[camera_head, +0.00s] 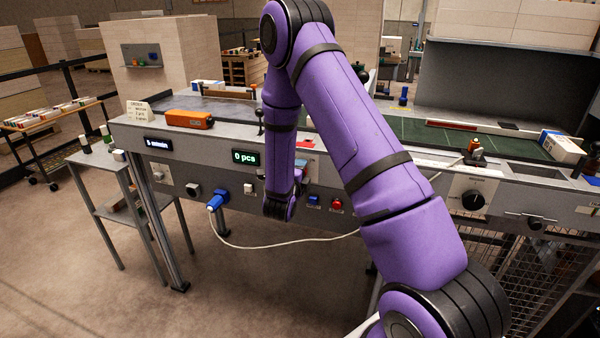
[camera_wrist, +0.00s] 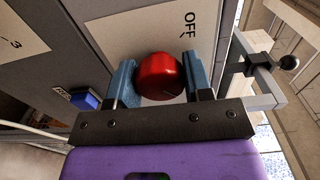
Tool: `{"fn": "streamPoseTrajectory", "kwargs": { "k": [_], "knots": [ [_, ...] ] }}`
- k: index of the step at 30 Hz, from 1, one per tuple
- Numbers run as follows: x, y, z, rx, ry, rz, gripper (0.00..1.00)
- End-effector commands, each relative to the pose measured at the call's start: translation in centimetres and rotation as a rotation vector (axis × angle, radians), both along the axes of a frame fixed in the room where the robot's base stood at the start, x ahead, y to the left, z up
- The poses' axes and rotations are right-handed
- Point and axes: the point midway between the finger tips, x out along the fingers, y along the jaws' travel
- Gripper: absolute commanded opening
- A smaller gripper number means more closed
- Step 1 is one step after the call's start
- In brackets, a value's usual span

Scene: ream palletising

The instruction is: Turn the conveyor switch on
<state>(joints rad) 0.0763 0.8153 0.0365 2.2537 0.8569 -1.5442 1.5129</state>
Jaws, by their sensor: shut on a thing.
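A red round knob (camera_wrist: 160,76) sits on a pale panel plate in the wrist view. The plate carries the printed word OFF beside the knob. My gripper (camera_wrist: 160,70) has one grey-blue finger on each side of the knob and is shut on it. In the head view the end of my arm is low at the front panel of the conveyor bench (camera_head: 225,180), and my own arm hides the knob there. The far side of the knob and its mount are hidden in the wrist view.
A blue button (camera_head: 313,200) and a red button (camera_head: 337,205) sit on the panel right of my wrist. A blue plug (camera_head: 218,201) with a white cable is on the left. A black dial (camera_head: 473,200) is farther right. An orange device (camera_head: 190,120) lies on top.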

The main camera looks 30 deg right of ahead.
Motion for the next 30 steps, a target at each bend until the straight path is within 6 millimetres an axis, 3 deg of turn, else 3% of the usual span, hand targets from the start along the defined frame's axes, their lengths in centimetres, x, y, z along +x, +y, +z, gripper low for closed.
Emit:
{"fn": "streamPoseTrajectory", "kwargs": {
  "k": [9, 10, 13, 23, 30],
  "knots": [
    [-0.1, 0.0, -0.1, 0.003, 0.002, 0.000, 0.23],
    [-0.1, 0.0, -0.1, 0.003, 0.002, 0.000, 0.49],
    [-0.1, 0.0, -0.1, 0.003, 0.002, -0.001, 0.71],
    [-0.2, 0.2, -0.1, 0.002, 0.001, 0.000, 0.72],
    [-2.0, 2.8, -0.1, 0.002, 0.003, 0.004, 0.72]
  ]
}}
